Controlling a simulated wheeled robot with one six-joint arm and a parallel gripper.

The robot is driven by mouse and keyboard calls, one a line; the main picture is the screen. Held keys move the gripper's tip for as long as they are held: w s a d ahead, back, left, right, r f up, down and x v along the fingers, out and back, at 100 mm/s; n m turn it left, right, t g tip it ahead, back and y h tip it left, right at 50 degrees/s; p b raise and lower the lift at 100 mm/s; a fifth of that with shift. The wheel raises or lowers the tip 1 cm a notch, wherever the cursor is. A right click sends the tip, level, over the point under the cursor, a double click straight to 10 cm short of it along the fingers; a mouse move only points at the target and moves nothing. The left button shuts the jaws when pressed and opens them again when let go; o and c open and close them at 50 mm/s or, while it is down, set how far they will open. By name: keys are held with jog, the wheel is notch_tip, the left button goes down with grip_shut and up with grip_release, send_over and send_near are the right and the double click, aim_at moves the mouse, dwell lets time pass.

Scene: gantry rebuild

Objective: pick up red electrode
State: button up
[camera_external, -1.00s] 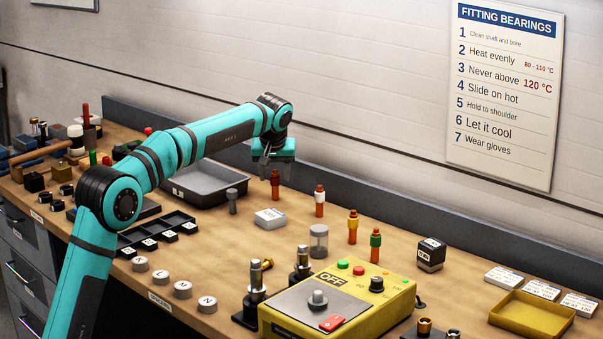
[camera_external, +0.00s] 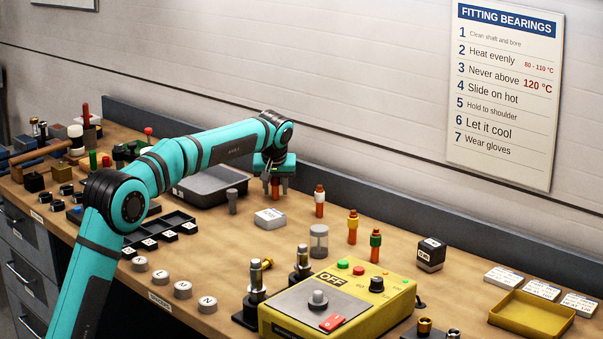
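The red electrode (camera_external: 275,189) is a short upright rod standing on the bench below my wrist. Its upper part is hidden by my gripper. My gripper (camera_external: 275,184) points straight down over it, with one finger on each side of the rod. The fingers look spread wider than the rod, so it seems open and not clamped. Other electrodes stand in a row toward the lower right: one with a white band (camera_external: 320,197), a yellow one (camera_external: 352,226) and a green one (camera_external: 375,243).
A white labelled block (camera_external: 270,217) and a grey cylinder (camera_external: 232,200) stand in front of my gripper. A dark grey tray (camera_external: 212,198) lies left of it. The back ledge (camera_external: 400,208) runs close behind.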

grip_shut()
